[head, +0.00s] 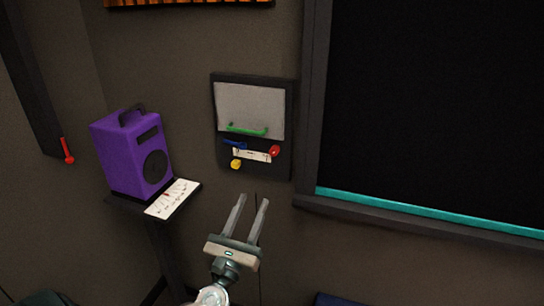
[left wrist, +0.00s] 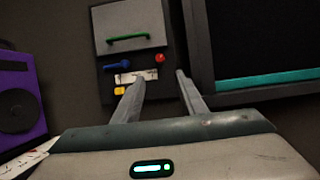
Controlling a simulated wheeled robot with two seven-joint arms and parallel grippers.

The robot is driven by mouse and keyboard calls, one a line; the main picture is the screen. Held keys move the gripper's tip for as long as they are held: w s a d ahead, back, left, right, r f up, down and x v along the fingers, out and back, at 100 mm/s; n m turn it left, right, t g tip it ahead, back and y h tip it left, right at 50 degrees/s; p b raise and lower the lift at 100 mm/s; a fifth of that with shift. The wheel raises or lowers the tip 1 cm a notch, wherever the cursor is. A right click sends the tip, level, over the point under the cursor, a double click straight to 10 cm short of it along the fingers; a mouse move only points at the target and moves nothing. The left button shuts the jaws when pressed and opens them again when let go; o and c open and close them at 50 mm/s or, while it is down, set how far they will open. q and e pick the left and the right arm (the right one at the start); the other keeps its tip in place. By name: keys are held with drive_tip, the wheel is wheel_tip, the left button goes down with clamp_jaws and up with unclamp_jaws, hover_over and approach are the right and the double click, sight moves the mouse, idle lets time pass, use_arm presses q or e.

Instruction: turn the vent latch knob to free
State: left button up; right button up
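A dark wall panel (head: 225,160) has a light grey flap (head: 248,104) with a green handle (head: 246,130). Below the flap are a blue lever-like knob (head: 234,143), a red knob (head: 274,151), a yellow knob (head: 235,164) and a white label strip (head: 256,155). I cannot tell which is the vent latch knob. In the left wrist view, the blue (left wrist: 117,65), red (left wrist: 160,58) and yellow (left wrist: 119,91) knobs show beyond the fingers. My left gripper (head: 254,199) is open and empty, appearing below the panel and apart from the knobs. My right gripper is not in view.
A purple speaker-like box (head: 131,152) stands on a small dark stand (head: 126,201) at the left, with a white marked card (head: 172,198) beside it. A dark framed window or screen with a teal lower edge (head: 420,212) is right of the panel. A red handle (head: 67,150) hangs far left.

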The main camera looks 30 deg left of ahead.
sight(273, 154)
use_arm(q)
drive_tip(key=p+x, duration=0.5)
drive_tip(key=x, duration=1)
drive_tip(key=shift+w+a+r+p, duration=0.15)
drive_tip(key=shift+w+p, duration=0.05)
drive_tip(key=shift+p, duration=0.2)
drive_tip(key=shift+w+a+r, duration=0.15)
drive_tip(key=shift+w+r, duration=0.05)
drive_tip(key=shift+w, duration=0.5)
clamp_jaws()
